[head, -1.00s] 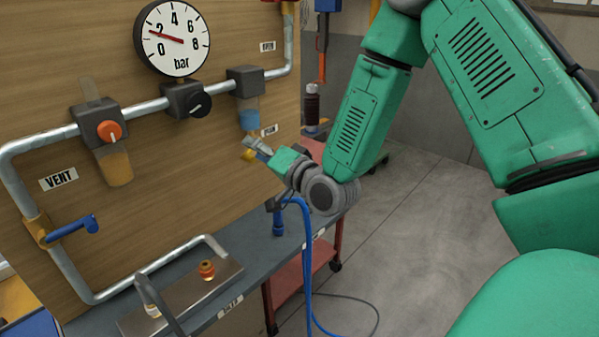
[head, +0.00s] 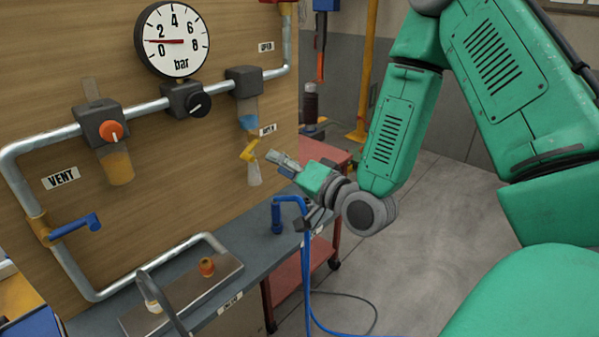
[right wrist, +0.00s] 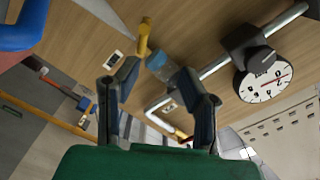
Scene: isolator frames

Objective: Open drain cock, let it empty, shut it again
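The drain cock (head: 249,151) has a yellow lever and sits below a clear filter bowl (head: 247,106) with a little blue liquid at its bottom. A pale, whitish streak (head: 254,174) shows directly below the cock. My right gripper (head: 280,160) is to the right of the cock, apart from it. In the right wrist view its two dark fingers (right wrist: 158,92) are spread with nothing between them gripped. The yellow cock (right wrist: 144,38) and the bowl (right wrist: 160,66) lie beyond the fingertips. My left gripper is not in view.
A second bowl with an orange knob (head: 111,131) and a blue-handled vent valve (head: 75,227) are on the left of the panel. A blue hose (head: 305,260) hangs over the bench edge below my gripper.

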